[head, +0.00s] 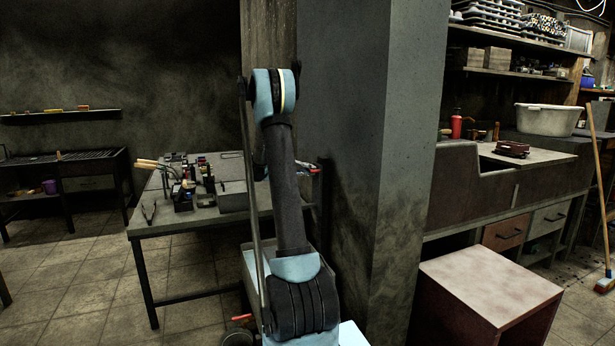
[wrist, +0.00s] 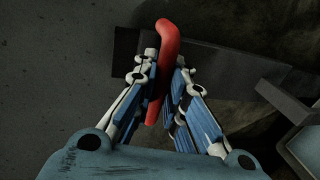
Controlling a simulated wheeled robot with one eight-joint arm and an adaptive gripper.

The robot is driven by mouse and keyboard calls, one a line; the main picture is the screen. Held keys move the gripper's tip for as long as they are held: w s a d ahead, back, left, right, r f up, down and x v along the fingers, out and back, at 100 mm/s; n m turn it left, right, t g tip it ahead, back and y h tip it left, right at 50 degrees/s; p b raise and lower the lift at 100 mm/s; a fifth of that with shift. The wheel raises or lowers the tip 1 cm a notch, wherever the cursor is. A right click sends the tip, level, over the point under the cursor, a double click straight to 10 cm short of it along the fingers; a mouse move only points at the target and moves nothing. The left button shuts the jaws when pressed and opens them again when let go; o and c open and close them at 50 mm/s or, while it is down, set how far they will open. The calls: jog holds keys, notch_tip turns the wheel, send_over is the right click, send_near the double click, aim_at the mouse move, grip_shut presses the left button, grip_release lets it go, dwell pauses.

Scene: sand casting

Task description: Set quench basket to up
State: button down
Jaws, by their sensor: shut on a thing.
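In the wrist view, a red bar-like handle (wrist: 168,42) with a bent top end runs between the fingers of my gripper (wrist: 164,68). The fingers are closed in on it from both sides. In the head view my own arm stands in front, and I cannot clearly make out the gripper there. I cannot clearly identify the quench basket in either view.
A grey pillar (head: 405,170) stands just right of my arm. A worktable (head: 190,225) with tools is at left. Tiled floor is open at left.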

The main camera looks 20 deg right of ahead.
jog(key=shift+w+a+r, duration=0.1)
jog(key=shift+w+r, duration=0.05)
jog(key=shift+r, duration=0.05)
jog(key=c, duration=1.6)
grip_release()
jog(key=shift+r, duration=0.1)
jog(key=shift+c, duration=0.2)
jog(key=v, duration=1.2)
jog(key=shift+f, duration=0.3)
